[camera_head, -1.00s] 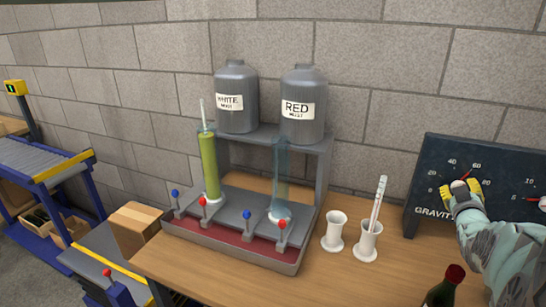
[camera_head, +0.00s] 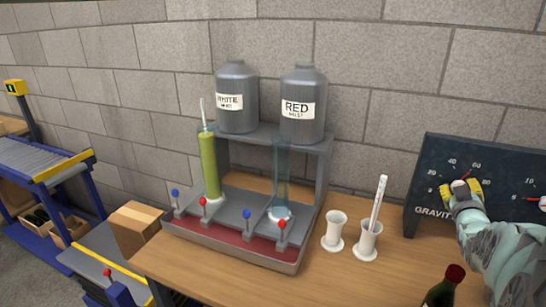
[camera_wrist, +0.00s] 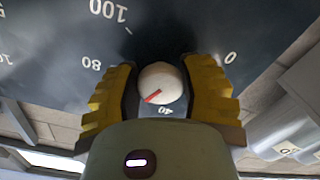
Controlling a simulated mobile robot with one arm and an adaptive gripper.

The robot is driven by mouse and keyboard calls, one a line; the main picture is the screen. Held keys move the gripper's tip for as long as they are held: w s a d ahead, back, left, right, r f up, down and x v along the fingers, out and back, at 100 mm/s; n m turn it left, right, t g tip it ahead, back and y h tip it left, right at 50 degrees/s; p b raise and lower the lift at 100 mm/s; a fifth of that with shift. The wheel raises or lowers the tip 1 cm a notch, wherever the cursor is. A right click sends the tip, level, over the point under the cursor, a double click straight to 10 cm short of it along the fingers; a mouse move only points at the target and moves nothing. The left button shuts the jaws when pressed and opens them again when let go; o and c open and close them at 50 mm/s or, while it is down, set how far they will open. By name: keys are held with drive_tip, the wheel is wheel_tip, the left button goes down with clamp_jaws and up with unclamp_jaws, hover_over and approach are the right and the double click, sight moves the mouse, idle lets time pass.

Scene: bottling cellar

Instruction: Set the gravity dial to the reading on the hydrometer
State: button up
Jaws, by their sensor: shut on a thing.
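The gravity dial's pale round knob (camera_wrist: 160,83) sits between the yellow fingers of my gripper (camera_wrist: 160,88), which is shut on it. Its red mark points down-left in the wrist view, between the 40 and the 80; a finger hides the scale there. In the head view, my gripper (camera_head: 461,188) covers part of the dial on the dark gravity panel (camera_head: 425,165), and the red mark points between 40 and 60. A hydrometer (camera_head: 203,110) stands upright in the yellow-green tall cylinder (camera_head: 209,165). Its reading is too small to tell.
A bluish, clear cylinder (camera_head: 281,170) stands beside it on the tap rack (camera_head: 235,255). A thermometer-like stick (camera_head: 377,205) leans in a white cup (camera_head: 366,243); another white cup (camera_head: 334,230) is empty-looking. A dark bottle (camera_head: 447,287) stands close below my arm.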

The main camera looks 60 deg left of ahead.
drive_tip(key=o, duration=1.2)
drive_tip(key=shift+a+n, duration=0.1)
drive_tip(key=shift+n, duration=0.7)
